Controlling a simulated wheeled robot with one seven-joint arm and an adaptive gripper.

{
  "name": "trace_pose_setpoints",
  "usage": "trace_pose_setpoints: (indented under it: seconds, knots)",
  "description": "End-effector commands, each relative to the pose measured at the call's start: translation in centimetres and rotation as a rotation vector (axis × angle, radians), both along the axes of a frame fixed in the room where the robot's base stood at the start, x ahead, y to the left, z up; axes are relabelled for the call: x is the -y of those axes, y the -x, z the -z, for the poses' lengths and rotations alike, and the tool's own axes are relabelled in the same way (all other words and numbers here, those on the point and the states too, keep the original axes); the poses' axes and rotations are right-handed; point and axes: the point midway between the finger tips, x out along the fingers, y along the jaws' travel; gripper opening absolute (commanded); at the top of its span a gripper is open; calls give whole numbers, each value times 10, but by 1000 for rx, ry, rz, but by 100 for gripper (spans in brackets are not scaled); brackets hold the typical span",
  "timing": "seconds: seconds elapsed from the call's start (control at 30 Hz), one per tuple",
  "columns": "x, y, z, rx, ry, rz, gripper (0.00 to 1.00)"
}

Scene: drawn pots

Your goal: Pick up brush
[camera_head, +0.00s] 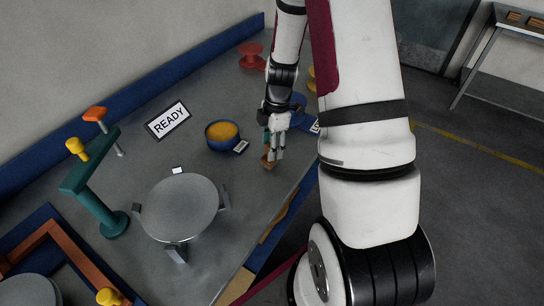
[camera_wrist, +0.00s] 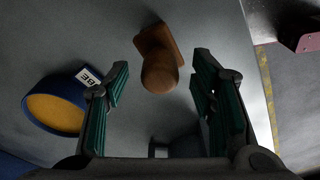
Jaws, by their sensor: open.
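A brown wooden piece, which looks like the brush (camera_wrist: 160,68), stands on the grey table. It has a rounded knob-like end and a flat block-like base. In the head view the brush (camera_head: 267,161) shows small and partly covered by my gripper (camera_head: 275,150). In the wrist view my gripper (camera_wrist: 160,100) is open, with its green-padded fingers apart on either side of the brush's rounded end. The brush lies toward the far end of the gap, and no finger visibly touches it. I cannot tell the height of the fingers above it.
A blue bowl with yellow contents (camera_head: 222,134) stands left of my gripper, near the left finger in the wrist view (camera_wrist: 56,105). The table edge lies close on the right.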

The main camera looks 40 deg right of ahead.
Motion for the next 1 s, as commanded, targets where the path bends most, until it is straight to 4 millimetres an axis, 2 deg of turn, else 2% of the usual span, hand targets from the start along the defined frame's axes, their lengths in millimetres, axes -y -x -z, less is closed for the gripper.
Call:
trace_pose_setpoints:
  seconds: [0.3,0.37,0.53,1.0]
  knots:
    - [0,0,6,1,1,0,51]
    - [0,-1,6,1,1,0,40]
    - [0,0,6,1,1,0,1]
    - [0,-1,1,1,0,0,0]
